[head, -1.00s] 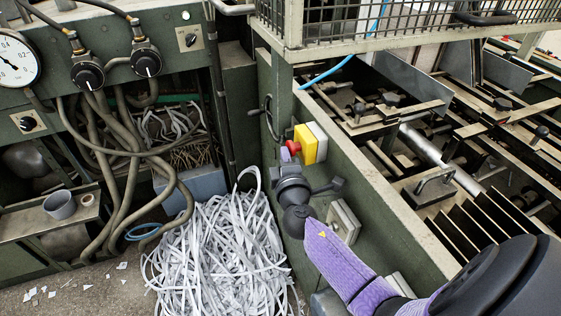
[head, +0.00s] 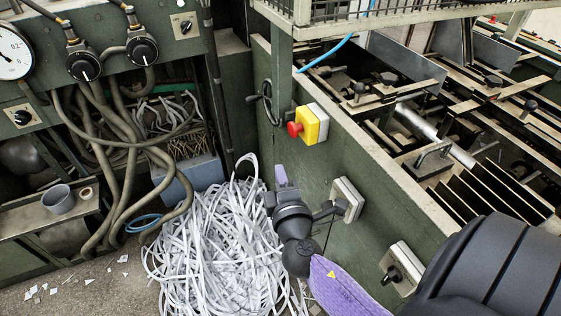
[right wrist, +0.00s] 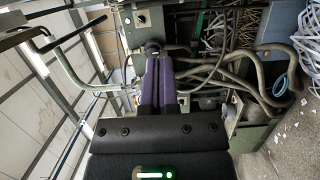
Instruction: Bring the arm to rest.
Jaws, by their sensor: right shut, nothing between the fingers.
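My right gripper (head: 281,176) is in the middle of the head view, reaching in from the lower right on its purple and black arm. Its fingers are shut with nothing between them. It hangs in front of the green machine side panel, below and left of the red button (head: 295,129) on the yellow box (head: 313,123), with a visible gap. In the right wrist view the two purple fingers (right wrist: 158,84) lie side by side, closed. My left gripper is not in view.
A heap of paper strips (head: 215,240) lies on the floor left of and below the gripper. A green side panel (head: 365,190) with grey switch boxes is close on the right. Hoses (head: 110,160) hang at the left beside a grey cup (head: 58,199).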

